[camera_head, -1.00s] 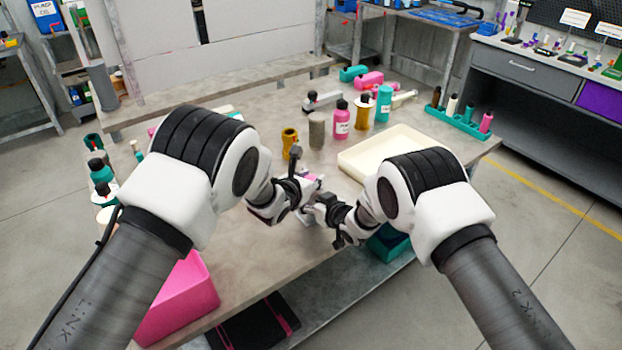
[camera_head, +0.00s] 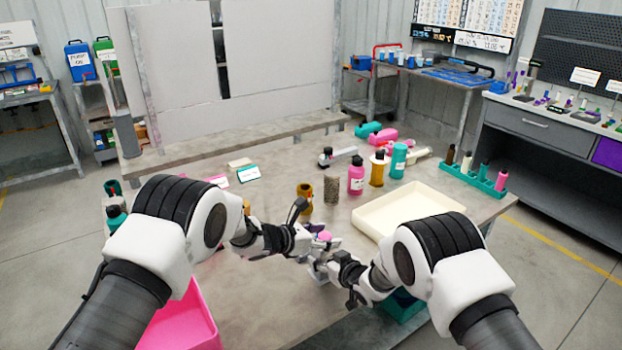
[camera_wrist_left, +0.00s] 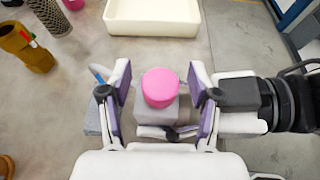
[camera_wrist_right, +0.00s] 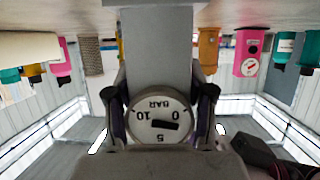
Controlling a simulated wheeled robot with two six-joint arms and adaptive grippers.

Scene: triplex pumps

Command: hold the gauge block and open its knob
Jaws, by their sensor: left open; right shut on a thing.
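The gauge block shows in the right wrist view as a grey block (camera_wrist_right: 156,60) with a round white dial (camera_wrist_right: 158,118) marked BAR, seen upside down. My right gripper (camera_wrist_right: 160,100) is shut on the block, one finger on each side. The pink knob (camera_wrist_left: 160,87) sits on top of the block in the left wrist view; it also shows in the head view (camera_head: 324,236). My left gripper (camera_wrist_left: 160,92) is open, its fingers apart on either side of the knob, not touching it. In the head view the grippers largely hide the block.
A cream tray (camera_head: 372,217) stands right of the grippers. Behind them are a brown fitting (camera_head: 305,200), a speckled cylinder (camera_head: 331,190) and a pink bottle (camera_head: 356,179). A pink bin (camera_head: 190,325) is at front left. The table's middle left is fairly clear.

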